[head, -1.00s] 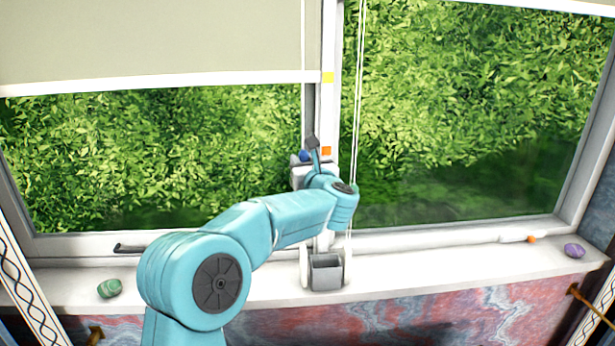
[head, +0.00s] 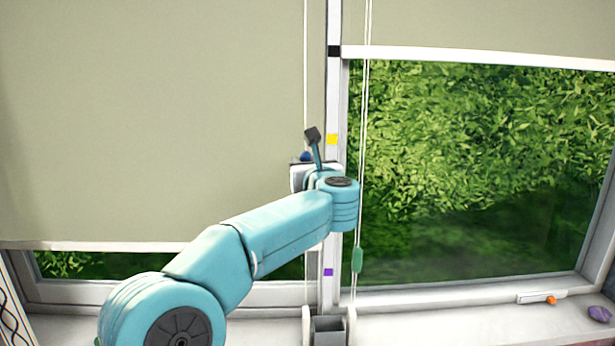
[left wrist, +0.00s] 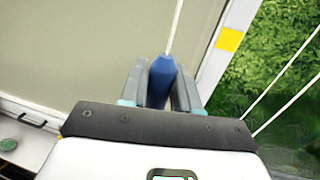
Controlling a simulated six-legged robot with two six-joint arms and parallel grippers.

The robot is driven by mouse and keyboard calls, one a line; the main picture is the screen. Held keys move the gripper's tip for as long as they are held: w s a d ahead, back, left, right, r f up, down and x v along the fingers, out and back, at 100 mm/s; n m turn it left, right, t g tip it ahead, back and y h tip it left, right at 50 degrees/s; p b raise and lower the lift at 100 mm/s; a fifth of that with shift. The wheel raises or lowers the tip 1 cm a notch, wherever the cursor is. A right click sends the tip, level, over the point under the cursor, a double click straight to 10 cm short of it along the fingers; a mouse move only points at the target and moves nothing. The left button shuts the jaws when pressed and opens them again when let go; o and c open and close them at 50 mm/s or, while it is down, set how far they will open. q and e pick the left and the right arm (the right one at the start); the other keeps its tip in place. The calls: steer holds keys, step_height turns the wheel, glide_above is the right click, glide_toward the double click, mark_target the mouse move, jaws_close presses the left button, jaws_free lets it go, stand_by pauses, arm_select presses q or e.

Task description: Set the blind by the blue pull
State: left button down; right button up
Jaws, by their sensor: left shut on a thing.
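The blue pull (left wrist: 160,85) hangs on a white cord in the left wrist view, between the two fingers of my left gripper (left wrist: 162,92), which is shut on it. In the head view only a bit of the blue pull (head: 305,156) shows beside the gripper. The left blind (head: 150,120) is beige and covers most of the left pane. Its white bottom bar (head: 100,245) is below the yellow mark (head: 332,139) and a little above the purple mark (head: 327,272) on the post. My right gripper is not in view.
The right blind's bar (head: 480,57) is high, near a black mark (head: 334,51). A green pull (head: 357,259) hangs on the right cords. A grey box (head: 328,331), an orange-tipped white item (head: 537,298) and a purple stone (head: 600,313) are on the sill.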

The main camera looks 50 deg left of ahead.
mark_target(306, 153)
arm_select(q)
steer(key=shift+r+p, duration=0.8)
steer(key=shift+r, duration=1.2)
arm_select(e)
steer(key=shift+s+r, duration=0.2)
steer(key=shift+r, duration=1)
arm_select(q)
steer(key=c, duration=1)
jaws_free()
steer(key=shift+o, duration=0.2)
steer(key=shift+s+d+f, duration=0.1)
steer(key=shift+d, duration=0.15)
steer(key=b+v, duration=0.7)
steer(key=v, duration=0.9)
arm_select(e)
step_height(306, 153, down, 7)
